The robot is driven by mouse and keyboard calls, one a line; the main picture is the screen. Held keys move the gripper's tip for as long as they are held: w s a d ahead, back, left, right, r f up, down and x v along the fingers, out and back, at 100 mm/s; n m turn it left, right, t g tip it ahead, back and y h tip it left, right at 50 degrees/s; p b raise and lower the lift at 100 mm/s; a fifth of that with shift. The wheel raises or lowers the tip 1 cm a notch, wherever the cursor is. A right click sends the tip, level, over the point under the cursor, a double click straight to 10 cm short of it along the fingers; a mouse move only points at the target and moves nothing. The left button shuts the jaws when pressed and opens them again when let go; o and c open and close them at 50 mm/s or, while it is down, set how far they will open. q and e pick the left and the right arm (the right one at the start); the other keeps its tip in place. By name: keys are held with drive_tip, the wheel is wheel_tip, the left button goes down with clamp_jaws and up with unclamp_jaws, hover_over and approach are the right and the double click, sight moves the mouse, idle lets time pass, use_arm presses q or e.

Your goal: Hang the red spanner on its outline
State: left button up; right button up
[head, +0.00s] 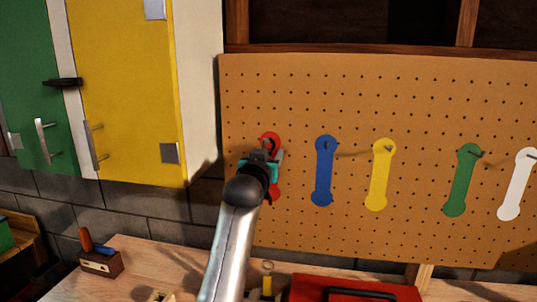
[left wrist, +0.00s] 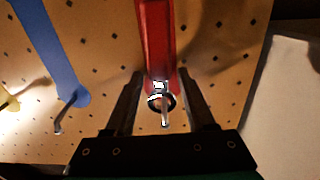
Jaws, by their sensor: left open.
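The red spanner (left wrist: 156,40) lies flat along its red outline on the pegboard in the left wrist view, its dark ring end at a metal peg (left wrist: 165,115). The ring appears to be around the peg. My left gripper (left wrist: 160,90) is open, with one finger on each side of the spanner near that end. In the head view the left gripper (head: 262,163) covers the middle of the red shape (head: 273,190), so spanner and outline are hard to tell apart there. My right gripper is not in view.
The pegboard (head: 330,90) also bears blue (head: 323,172), yellow (head: 380,175), green (head: 461,180) and white (head: 516,185) outlines with pegs. A yellow cabinet (head: 125,90) stands close at left. Below, the workbench (head: 190,262) holds a red toolbox (head: 320,288) and a tool block (head: 100,263).

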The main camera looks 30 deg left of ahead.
use_arm(q)
clamp_jaws()
idle(0.5)
idle(0.6)
drive_tip(key=shift+o, duration=0.8)
unclamp_jaws()
drive_tip(key=b+v, duration=0.1)
drive_tip(key=v, duration=1.4)
